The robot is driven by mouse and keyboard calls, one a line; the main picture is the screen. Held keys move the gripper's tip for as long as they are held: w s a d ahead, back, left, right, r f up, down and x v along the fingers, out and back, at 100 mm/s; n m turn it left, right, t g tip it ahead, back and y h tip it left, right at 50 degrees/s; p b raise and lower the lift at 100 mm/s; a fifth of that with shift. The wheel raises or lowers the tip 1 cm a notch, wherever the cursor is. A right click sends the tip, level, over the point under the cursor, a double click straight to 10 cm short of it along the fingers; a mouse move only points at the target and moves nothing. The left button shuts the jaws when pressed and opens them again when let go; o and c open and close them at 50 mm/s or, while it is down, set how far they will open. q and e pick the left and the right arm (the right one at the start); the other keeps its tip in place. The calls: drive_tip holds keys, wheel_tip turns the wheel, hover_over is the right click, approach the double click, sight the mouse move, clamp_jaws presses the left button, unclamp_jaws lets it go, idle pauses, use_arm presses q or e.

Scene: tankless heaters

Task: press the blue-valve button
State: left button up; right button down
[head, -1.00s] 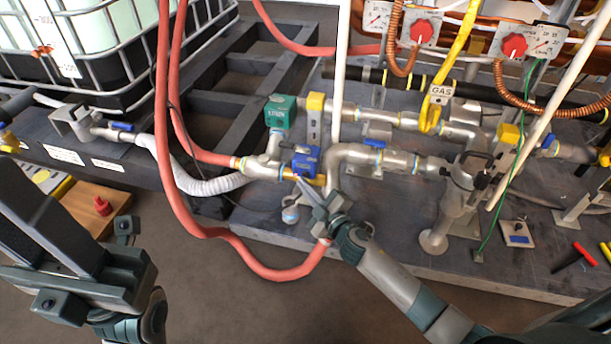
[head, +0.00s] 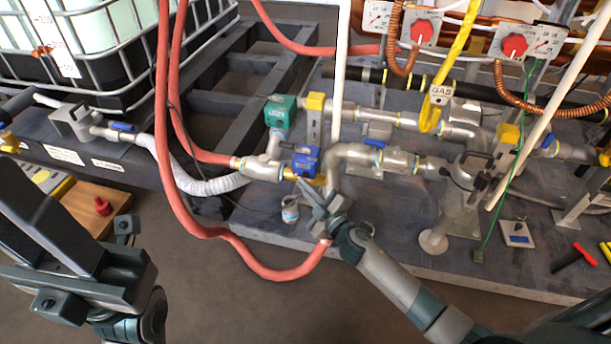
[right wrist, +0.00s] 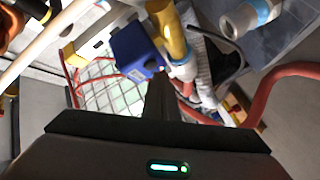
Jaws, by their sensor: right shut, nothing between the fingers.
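The blue valve (head: 305,160) is a blue box on the silver pipework, just left of the middle of the head view. It also shows in the right wrist view (right wrist: 135,50), where a small button-like spot (right wrist: 161,69) is on its lower right edge. My right gripper (head: 305,187) is shut and empty, with its tips just below the blue valve. In the right wrist view, the shut fingers (right wrist: 160,85) point at the lower right edge of the blue box; I cannot tell whether they touch it. My left gripper (head: 20,205) is at the left edge, its fingertips unclear.
A teal valve box (head: 280,111) and a yellow one (head: 315,103) sit just above. Red hoses (head: 185,215) loop down on the left. A white upright pipe (head: 342,70) stands behind. A wooden board with a red button (head: 103,206) lies at left.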

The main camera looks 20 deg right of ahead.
drive_tip(key=shift+w+d, duration=0.25)
drive_tip(key=shift+w, duration=0.1)
idle(0.3)
drive_tip(key=shift+w, duration=0.1)
idle(0.4)
drive_tip(key=shift+s+a, duration=0.25)
drive_tip(key=shift+s, duration=0.2)
idle(0.4)
drive_tip(key=shift+s, duration=0.1)
drive_tip(key=s+a, duration=0.1)
drive_tip(key=s, duration=0.1)
drive_tip(key=s+a+p, duration=0.1)
drive_tip(key=s+a, duration=0.1)
drive_tip(key=shift+s+a, duration=0.2)
drive_tip(key=shift+s, duration=0.2)
